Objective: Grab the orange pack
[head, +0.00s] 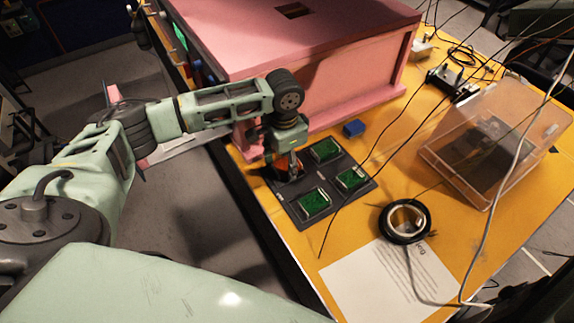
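My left arm reaches in from the left and bends down over a dark tray (334,199). My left gripper (293,168) points down at the tray's far left corner. A small orange-red thing (281,173), which may be the orange pack, shows at the fingers and is mostly hidden by them. I cannot tell whether the fingers are closed on it or only around it. My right gripper is not in view.
Several green circuit boards (326,149) lie on the tray. A pink foam enclosure (345,75) stands close behind the gripper. On the yellow table (300,242) are a blue block (354,128), a tape roll (387,218), a paper sheet (372,281) and a clear box (446,168). Cables cross the right side.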

